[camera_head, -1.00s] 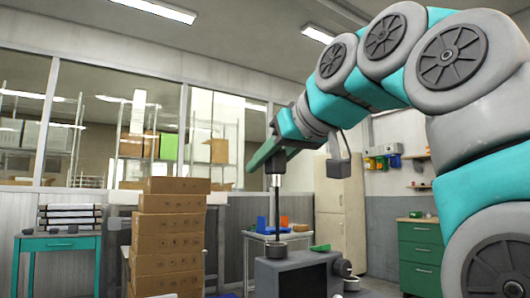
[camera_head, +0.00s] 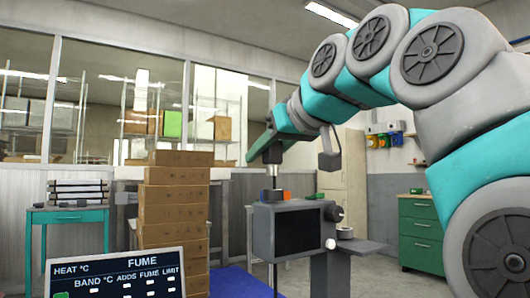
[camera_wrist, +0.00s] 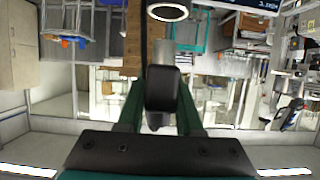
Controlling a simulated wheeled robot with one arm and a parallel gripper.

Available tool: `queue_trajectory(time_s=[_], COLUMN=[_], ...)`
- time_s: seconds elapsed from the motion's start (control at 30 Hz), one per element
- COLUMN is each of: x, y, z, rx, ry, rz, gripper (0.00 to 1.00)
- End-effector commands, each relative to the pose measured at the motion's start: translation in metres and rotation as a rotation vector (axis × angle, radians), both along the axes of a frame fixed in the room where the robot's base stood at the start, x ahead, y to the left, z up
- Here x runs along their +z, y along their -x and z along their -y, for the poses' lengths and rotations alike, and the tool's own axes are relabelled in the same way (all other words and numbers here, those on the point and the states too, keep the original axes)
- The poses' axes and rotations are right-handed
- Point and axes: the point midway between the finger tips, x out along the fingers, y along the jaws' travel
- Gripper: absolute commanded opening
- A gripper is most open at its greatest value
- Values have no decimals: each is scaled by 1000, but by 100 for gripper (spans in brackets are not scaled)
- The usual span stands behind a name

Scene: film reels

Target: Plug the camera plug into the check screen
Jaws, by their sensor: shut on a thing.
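My gripper (camera_head: 268,150) is at the end of my teal arm, above the left part of the check screen. In the wrist view its two green fingers (camera_wrist: 161,105) are shut on a dark block-like piece, which I take to be the camera plug (camera_wrist: 162,88). A grey shaft extends from it. The check screen (camera_head: 298,232) is a grey box with a dark front and knobs on its right side.
A stack of cardboard boxes (camera_head: 175,200) stands left of the check screen. A dark lettered board (camera_head: 118,275) fills the lower left. A teal table (camera_head: 68,216) stands at the left, a green cabinet (camera_head: 421,234) at the right. A grey shelf (camera_head: 362,246) juts out right of the screen.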

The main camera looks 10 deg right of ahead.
Motion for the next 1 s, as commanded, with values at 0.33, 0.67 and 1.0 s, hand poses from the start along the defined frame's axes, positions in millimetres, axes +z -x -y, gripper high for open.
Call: queue_trajectory(time_s=[0.33, 0.67, 1.0], x=[-6, -21, -35], y=[0, 1, 2], z=[0, 0, 1], rx=[0, 0, -1], ry=[0, 0, -1], rz=[0, 0, 3], gripper=[0, 0, 0])
